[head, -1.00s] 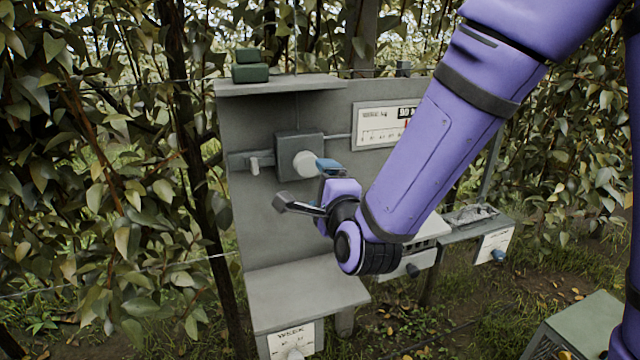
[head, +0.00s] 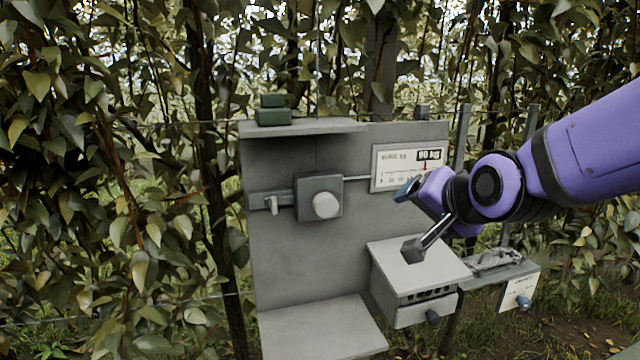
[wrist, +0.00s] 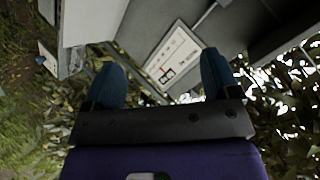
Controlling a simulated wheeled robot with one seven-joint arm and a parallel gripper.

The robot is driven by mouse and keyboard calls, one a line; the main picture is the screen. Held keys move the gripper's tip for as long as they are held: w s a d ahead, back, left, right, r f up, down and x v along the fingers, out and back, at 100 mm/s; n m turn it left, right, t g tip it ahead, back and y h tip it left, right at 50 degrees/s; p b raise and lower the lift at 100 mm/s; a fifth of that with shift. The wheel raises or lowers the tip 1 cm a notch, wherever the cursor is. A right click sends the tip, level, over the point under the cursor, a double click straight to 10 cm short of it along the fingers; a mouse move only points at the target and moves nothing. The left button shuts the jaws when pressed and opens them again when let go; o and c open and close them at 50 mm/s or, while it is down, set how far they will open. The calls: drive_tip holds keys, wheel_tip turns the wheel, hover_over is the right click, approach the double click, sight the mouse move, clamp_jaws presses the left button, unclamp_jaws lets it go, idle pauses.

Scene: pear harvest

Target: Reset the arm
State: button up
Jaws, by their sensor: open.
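My purple arm reaches in from the right in the head view. My gripper (head: 408,218) is in front of the grey panel (head: 280,240), left of my wrist, below and beside the white scale sign (head: 407,165). In the wrist view, the two blue-tipped fingers of my gripper (wrist: 163,85) stand wide apart with nothing between them. The sign (wrist: 175,58) shows beyond the fingers there.
A grey box with a round white knob (head: 326,205) is fixed on the panel. Green blocks (head: 273,115) sit on the top shelf (head: 340,127). A drawer box (head: 405,265) stands below my gripper. A lower shelf (head: 320,330) is bare. Foliage surrounds the panel.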

drive_tip(key=s+d+r+n+g+h, duration=0.1)
drive_tip(key=s+d+n+g, duration=0.2)
drive_tip(key=s+d, duration=0.3)
drive_tip(key=s+d+r+n+g+h, duration=0.2)
drive_tip(key=s+d, duration=0.5)
drive_tip(key=s, duration=0.5)
drive_tip(key=shift+s+d+n+g, duration=0.15)
drive_tip(key=shift+s+n+g, duration=0.25)
drive_tip(key=shift+n, duration=0.2)
drive_tip(key=shift+w, duration=0.1)
idle(1.4)
